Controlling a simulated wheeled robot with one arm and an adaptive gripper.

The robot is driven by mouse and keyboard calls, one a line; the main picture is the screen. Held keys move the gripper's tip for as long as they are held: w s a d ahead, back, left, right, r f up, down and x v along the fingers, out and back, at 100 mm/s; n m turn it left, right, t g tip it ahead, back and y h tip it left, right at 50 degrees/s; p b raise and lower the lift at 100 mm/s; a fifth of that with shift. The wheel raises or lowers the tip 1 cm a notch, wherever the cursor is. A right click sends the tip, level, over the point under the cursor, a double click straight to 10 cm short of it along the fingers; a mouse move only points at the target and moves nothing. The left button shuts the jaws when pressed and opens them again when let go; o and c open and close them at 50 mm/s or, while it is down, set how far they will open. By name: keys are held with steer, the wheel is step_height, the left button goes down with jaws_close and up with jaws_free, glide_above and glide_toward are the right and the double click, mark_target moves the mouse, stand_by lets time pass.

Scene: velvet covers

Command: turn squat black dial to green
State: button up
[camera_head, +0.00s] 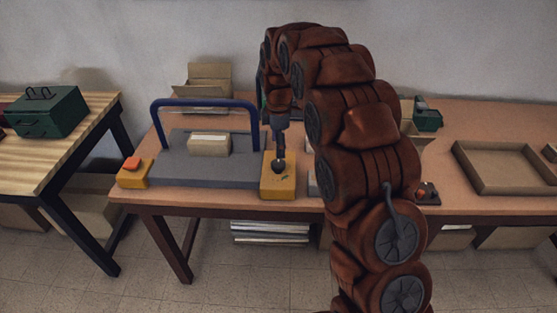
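A squat black dial (278,167) sits on a yellow box (277,189) at the right end of a grey machine. A small green mark (286,177) shows on the box just right of and below the dial. My gripper (280,155) points straight down at the dial, with its tips at or just above it; I cannot tell whether they touch. The gripper is small and dark here, so its opening is unclear. The tips partly cover the dial, and which way it points is too small to read.
The grey machine (182,175) has a blue bar (204,101), a cardboard box (209,146) on it and an orange button (132,162) at left. A small black unit with a red knob (421,193) stands right of my arm. An open tray (505,183) lies farther right.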

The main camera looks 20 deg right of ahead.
mark_target(279, 163)
step_height(279, 163, down, 7)
steer(key=shift+s+p, duration=0.1)
steer(key=shift+p, duration=0.95)
steer(key=c, duration=1.2)
steer(key=shift+o, duration=0.2)
steer(key=shift+b, duration=0.3)
